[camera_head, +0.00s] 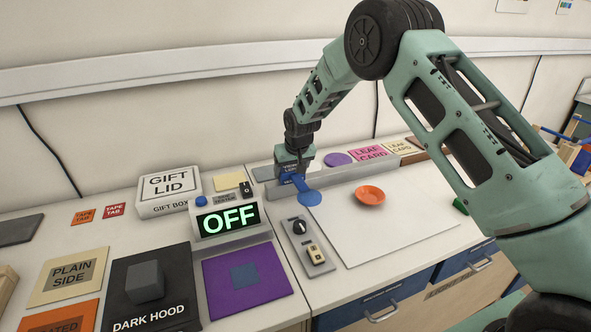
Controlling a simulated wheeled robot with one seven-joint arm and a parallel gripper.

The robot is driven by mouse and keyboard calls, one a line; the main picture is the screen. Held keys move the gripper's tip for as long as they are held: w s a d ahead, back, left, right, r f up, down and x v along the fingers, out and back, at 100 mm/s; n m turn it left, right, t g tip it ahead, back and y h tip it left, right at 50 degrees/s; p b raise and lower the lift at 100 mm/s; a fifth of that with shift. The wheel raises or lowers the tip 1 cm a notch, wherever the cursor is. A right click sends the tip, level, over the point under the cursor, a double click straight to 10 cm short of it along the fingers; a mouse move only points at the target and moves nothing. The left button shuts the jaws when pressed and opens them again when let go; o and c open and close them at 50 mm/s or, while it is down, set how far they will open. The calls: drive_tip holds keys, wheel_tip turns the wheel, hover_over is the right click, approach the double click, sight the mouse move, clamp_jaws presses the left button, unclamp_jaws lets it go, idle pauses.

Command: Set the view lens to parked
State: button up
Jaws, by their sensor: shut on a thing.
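My gripper (291,177) points down at the back of the right-hand counter and is shut on a blue piece, which I take to be the view lens (309,198). The lens has a flat round blue end that reaches forward and right from below my gripper. My gripper hides its back part and whatever bears it. Small lettering shows at the gripper, too small to read surely. I cannot tell whether the lens stands at parked.
An orange dish (370,195) sits on a white board (400,225) right of the lens. A switch panel (308,247) with a black knob lies in front. A display (228,219) reading OFF and a gift lid box (169,191) stand left. A grey ledge runs behind.

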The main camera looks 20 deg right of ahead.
sight(300, 182)
drive_tip(key=o, duration=1.4)
drive_tip(key=shift+r, duration=0.1)
drive_tip(key=b+v, duration=0.3)
drive_tip(key=v, duration=1.4)
drive_tip(key=shift+r, duration=0.15)
drive_tip(key=s+a+n+g+y, duration=0.1)
drive_tip(key=s+a, duration=0.3)
drive_tip(key=s, duration=0.3)
drive_tip(key=s+a+n+g, duration=0.1)
drive_tip(key=s+a+n, duration=0.1)
drive_tip(key=s+a, duration=0.45)
drive_tip(key=s+a+n+g+y, duration=0.1)
drive_tip(key=s+a, duration=0.1)
drive_tip(key=s, duration=0.6)
drive_tip(key=s+f+n, duration=0.1)
drive_tip(key=s, duration=0.6)
drive_tip(key=s+f+n+g+h, duration=0.1)
drive_tip(key=s+f, duration=0.1)
drive_tip(key=s, duration=0.5)
drive_tip(key=s+d+f+n, duration=0.1)
drive_tip(key=s, duration=0.6)
drive_tip(key=shift+s+f+g+h, duration=0.2)
drive_tip(key=shift+s+g+h, duration=0.05)
drive_tip(key=shift+g+h, duration=0.05)
